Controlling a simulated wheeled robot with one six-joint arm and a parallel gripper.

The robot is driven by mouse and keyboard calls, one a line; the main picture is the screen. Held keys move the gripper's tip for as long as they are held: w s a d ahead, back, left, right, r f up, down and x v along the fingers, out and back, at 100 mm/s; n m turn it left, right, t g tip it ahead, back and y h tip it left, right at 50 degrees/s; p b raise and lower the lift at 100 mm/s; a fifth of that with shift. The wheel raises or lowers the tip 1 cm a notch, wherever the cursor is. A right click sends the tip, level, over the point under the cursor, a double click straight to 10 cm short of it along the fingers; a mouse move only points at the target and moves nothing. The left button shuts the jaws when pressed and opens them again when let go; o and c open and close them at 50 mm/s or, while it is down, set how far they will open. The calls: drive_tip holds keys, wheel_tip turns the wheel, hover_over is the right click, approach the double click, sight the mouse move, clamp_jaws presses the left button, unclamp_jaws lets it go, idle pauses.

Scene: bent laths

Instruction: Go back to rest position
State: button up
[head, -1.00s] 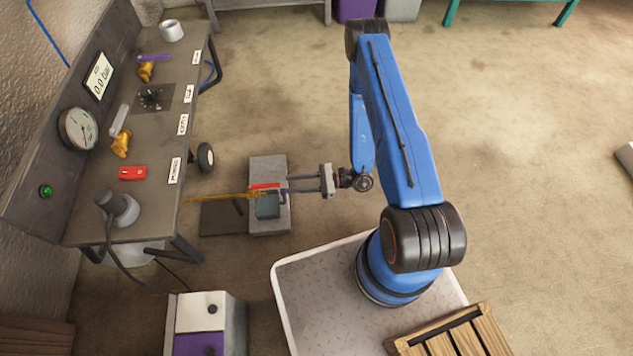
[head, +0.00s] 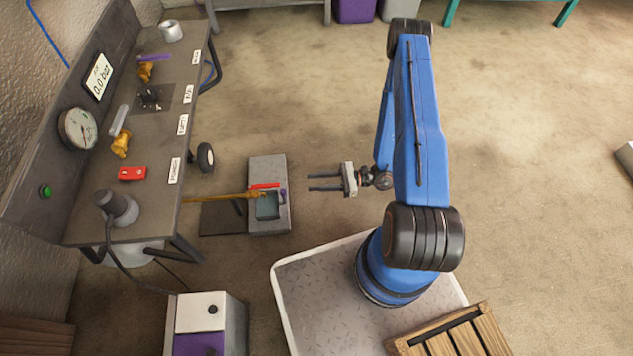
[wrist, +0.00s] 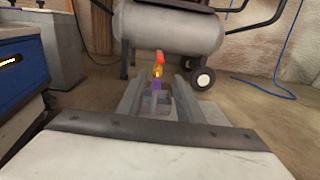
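My gripper (head: 309,183) is to the right of a grey block (head: 281,166) and clear of it. Its two fingers point left, with a gap and nothing held between them. In the wrist view the gripper body fills the bottom, with the two fingers reaching forward. My blue arm rises from its base and bends back down to the wrist. A small purple part (head: 283,194) is at the block's right side, apart from the fingertips. It also shows ahead, between the fingers, in the wrist view (wrist: 156,85).
A bench (head: 150,185) with a gauge (head: 77,129), yellow valves and a red switch (head: 132,173) stands left. A tan strip (head: 222,197) runs from near it to the block. A wooden crate (head: 455,337) lies at bottom right. The floor right of my arm is open.

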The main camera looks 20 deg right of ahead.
idle(0.4)
wheel_tip(320, 180, up, 28)
drive_tip(key=s+n+g+h, duration=0.2)
drive_tip(key=n+g+h, duration=0.4)
drive_tip(key=n+g, duration=0.5)
drive_tip(key=s+d+r+n+t+h, duration=0.3)
drive_tip(key=s+r+t+h, duration=0.1)
drive_tip(key=r, duration=0.4)
drive_tip(key=s+d+r+n+t+h, duration=0.3)
drive_tip(key=s+r, duration=0.3)
drive_tip(key=r, duration=0.3)
drive_tip(key=s+d+r+n+t+h, duration=0.3)
drive_tip(key=s+r, duration=0.3)
drive_tip(key=r, duration=0.2)
drive_tip(key=shift+r+n+t+h, duration=0.3)
drive_tip(key=shift+t+h, duration=0.5)
drive_tip(key=shift+t, duration=0.1)
drive_tip(key=shift+s, duration=0.2)
